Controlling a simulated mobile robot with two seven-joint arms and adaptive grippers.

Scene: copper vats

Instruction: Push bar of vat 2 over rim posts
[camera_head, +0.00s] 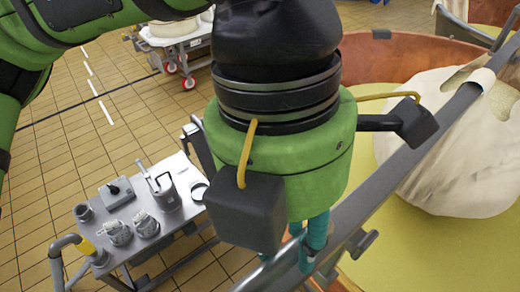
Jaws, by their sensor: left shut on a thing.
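A long grey bar (408,170) runs diagonally from the upper right to the bottom centre, over a copper vat (420,55). A pale cloth (445,165) hangs as a full bundle below the bar, in the vat's yellow-green liquid (425,250). My left gripper (308,255) comes down from above with teal fingers and is shut on the bar near its lower end. The gripper body hides part of the bar and the near rim. A small grey bracket (362,243) shows beside the bar; I cannot tell whether it is a rim post. My right gripper is not in view.
A grey table (170,222) at the lower left holds jugs, cups and small tools. A white cart (180,45) with red wheels stands at the back. Another copper vat (490,12) is at the top right. Tiled floor (60,170) is clear at the left.

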